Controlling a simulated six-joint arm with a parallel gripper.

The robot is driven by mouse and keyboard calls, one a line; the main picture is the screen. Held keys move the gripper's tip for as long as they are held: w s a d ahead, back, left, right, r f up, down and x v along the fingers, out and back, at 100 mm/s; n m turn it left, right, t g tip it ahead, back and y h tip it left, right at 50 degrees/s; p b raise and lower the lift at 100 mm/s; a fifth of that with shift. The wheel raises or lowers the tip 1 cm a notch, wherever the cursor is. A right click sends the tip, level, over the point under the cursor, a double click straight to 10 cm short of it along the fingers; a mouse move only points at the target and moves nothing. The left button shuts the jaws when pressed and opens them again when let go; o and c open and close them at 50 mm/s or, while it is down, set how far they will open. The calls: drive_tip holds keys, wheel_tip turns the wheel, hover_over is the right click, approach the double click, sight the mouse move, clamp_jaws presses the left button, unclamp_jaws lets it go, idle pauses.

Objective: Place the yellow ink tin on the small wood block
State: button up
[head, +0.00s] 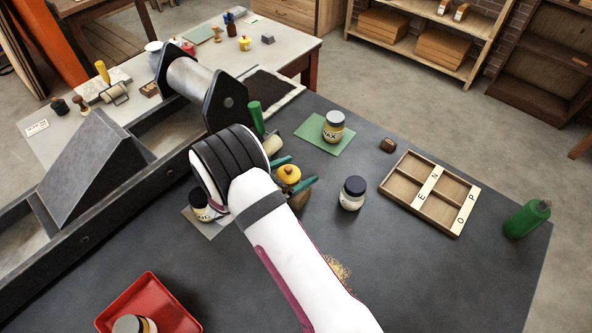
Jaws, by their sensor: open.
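A yellow tin (289,175) with a small dark knob on top shows between the two teal fingertips of my gripper (288,173). The gripper is open, with one finger on the tin's far side and one on its near side. A brown wooden piece (301,200), likely the small wood block, shows just below the tin, partly hidden by the near finger. I cannot tell whether the tin rests on it or whether the fingers touch the tin. My wrist hides part of the area to the left.
A lidded jar (352,193) stands close on the right. Another jar (333,127) stands on a green mat (313,137). A dark brown lump (387,145), a divided wooden tray (400,187) and a green bottle (526,219) lie farther right. A red tray (175,310) is front left.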

drive_tip(key=v, duration=1.2)
drive_tip(key=s+d+r+m+g+y, duration=0.1)
drive_tip(key=s+d+r+m+g, duration=0.4)
drive_tip(key=s+d+m, duration=0.3)
drive_tip(key=s+d+r+m+g+y, duration=0.2)
drive_tip(key=s+d+r+m+g, duration=0.4)
drive_tip(key=m, duration=0.4)
drive_tip(key=s+a+r+m+t+y, duration=0.1)
drive_tip(key=s+a+m+y, duration=0.2)
drive_tip(key=s+m+y, duration=0.5)
drive_tip(key=s+m, duration=0.4)
drive_tip(key=m, duration=0.2)
drive_tip(key=shift+s+a+r+t+y, duration=0.2)
drive_tip(key=shift+a+t+y, duration=0.2)
